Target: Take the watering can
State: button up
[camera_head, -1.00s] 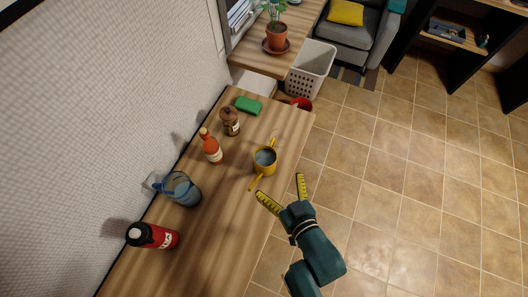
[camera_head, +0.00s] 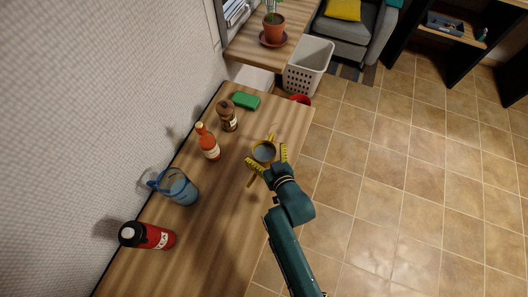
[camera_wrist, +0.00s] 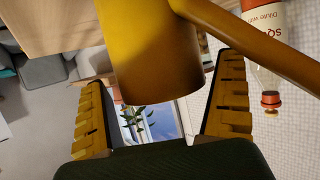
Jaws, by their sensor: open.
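The yellow watering can (camera_head: 264,151) stands near the right edge of the wooden table, with a dark, greyish opening on top. My gripper (camera_head: 267,157) is open, with one yellow ridged finger on each side of the can in the head view. In the wrist view the can (camera_wrist: 150,60) fills the upper middle between the spread fingers, and its spout or handle runs to the upper right. A gap shows between the can and each finger there. The can's lower end is partly hidden by my gripper in the head view.
On the table (camera_head: 215,225) stand an orange-red bottle (camera_head: 208,143), a brown bottle (camera_head: 228,116), a green sponge-like block (camera_head: 246,101), a blue jug (camera_head: 178,187) and a red bottle (camera_head: 150,236). The bottles are left of the can. The tiled floor at right is open.

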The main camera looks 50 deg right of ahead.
jog(key=shift+w+d+f, duration=0.2)
jog(key=shift+w+f, duration=0.05)
jog(key=shift+w, duration=0.3)
jog(key=shift+c, duration=0.4)
